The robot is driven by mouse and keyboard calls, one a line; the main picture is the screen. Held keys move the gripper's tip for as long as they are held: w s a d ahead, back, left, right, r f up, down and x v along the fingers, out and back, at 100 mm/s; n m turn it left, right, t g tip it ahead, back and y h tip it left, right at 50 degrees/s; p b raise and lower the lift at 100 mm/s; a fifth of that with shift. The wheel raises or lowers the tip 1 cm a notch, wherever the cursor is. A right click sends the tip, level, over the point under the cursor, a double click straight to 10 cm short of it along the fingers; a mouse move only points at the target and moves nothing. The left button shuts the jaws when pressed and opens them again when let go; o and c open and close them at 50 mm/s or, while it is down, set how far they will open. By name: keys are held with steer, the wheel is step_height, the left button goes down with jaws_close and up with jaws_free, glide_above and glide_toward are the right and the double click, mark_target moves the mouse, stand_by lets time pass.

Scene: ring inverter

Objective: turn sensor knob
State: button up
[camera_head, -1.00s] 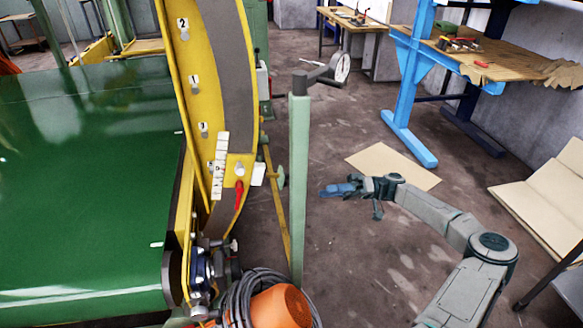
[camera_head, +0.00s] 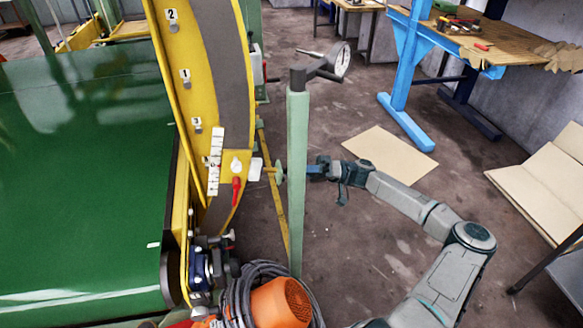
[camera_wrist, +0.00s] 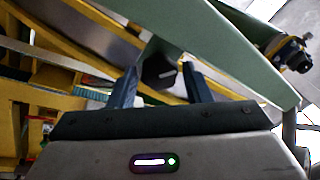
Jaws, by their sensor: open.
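A small grey-green round knob (camera_head: 279,172) shows beside the white sensor box (camera_head: 256,168), just left of the pale green post. I take it to be the sensor knob. My gripper (camera_head: 312,169) is open at about the same height in the head view, just right of the post, its fingers pointing left toward the knob. The post may hide the fingertips. In the wrist view my open gripper's two dark fingers (camera_wrist: 160,88) stand apart, with a dark block (camera_wrist: 160,73) beyond and between them. I cannot tell whether this block is the knob. No contact is visible.
A yellow curved frame (camera_head: 180,70) and green belt (camera_head: 80,190) are left. Cables (camera_head: 240,290) and an orange motor (camera_head: 282,303) lie below.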

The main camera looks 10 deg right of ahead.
steer(key=shift+x, duration=1.05)
steer(key=c, duration=0.7)
steer(key=shift+m, duration=0.3)
steer(key=m+p, duration=0.1)
steer(key=m, duration=0.4)
steer(key=m+p, duration=0.1)
steer(key=m, duration=0.4)
steer(key=shift+m, duration=0.3)
